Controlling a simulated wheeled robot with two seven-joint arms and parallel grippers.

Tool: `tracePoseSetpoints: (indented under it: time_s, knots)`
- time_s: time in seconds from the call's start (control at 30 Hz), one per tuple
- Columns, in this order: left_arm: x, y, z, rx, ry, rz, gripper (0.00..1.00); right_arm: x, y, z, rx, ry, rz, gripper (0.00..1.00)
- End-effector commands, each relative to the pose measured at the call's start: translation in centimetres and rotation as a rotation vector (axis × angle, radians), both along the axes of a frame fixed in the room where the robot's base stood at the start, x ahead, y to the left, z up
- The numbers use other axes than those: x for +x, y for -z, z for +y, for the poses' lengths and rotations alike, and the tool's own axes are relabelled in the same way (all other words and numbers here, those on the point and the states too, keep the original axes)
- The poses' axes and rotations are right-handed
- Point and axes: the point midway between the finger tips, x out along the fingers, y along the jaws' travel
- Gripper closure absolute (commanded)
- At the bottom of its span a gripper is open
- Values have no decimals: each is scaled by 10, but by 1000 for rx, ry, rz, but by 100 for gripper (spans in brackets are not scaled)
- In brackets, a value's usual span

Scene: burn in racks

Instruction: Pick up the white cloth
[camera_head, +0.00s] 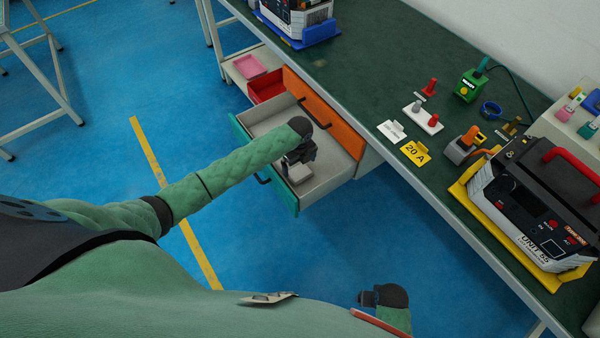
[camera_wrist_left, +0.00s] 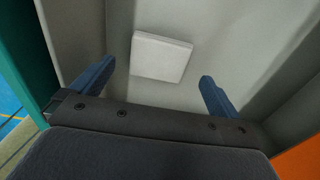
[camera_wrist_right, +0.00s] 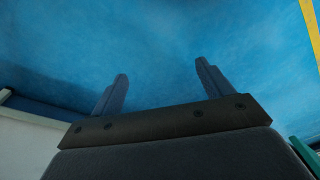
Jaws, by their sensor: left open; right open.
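The white cloth (camera_wrist_left: 160,56) is a folded, flat square on the floor of the open drawer. In the left wrist view it lies ahead of my left gripper (camera_wrist_left: 158,88), between the lines of its two blue fingers and apart from them. In the head view the cloth (camera_head: 299,174) shows just below my left gripper (camera_head: 292,160), which reaches into the drawer (camera_head: 265,127). The left gripper is open and empty. My right gripper (camera_wrist_right: 162,85) is open and empty over the blue floor; in the head view it is low, right of centre.
The drawer has a teal front (camera_head: 284,197) and grey walls close around the left gripper. An orange drawer front (camera_head: 322,118) is beside it under the green bench (camera_head: 375,80). The bench holds a tester unit (camera_head: 530,205), a yellow 20 A card (camera_head: 415,153) and connectors.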

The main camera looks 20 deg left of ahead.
Motion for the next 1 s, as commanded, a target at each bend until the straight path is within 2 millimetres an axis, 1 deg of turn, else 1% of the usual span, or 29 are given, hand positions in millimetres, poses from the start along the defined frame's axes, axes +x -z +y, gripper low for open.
tracePoseSetpoints:
  time_s: [0.2,0.27,0.3,0.4,0.53,0.73,0.77,0.8,0.97,1.0]
  knots:
    - [-1,18,-3,0,-1,1,0,-10,35,-6,-8,1,6,21]
    - [-1,23,-3,-1,-1,1,0,-13,44,-8,-9,1,5,21]
    - [-1,29,-2,0,-2,2,0,-15,49,-9,-10,1,7,21]
    - [-1,39,-3,0,-1,0,0,-19,59,-11,-12,1,7,21]
    - [-1,44,-2,1,0,-1,0,-21,65,-12,-13,1,6,21]
    - [-1,45,-2,1,0,-1,0,-21,66,-12,-13,1,6,21]
    - [-1,45,-2,1,0,-1,2,-21,65,-11,-13,1,6,21]
    - [-1,45,-2,1,0,-1,10,-21,66,-12,-13,1,6,21]
    - [-1,45,-2,1,0,-1,41,-21,65,-11,-13,1,6,21]
    - [-1,45,-2,1,0,-1,43,-21,66,-11,-13,1,6,21]
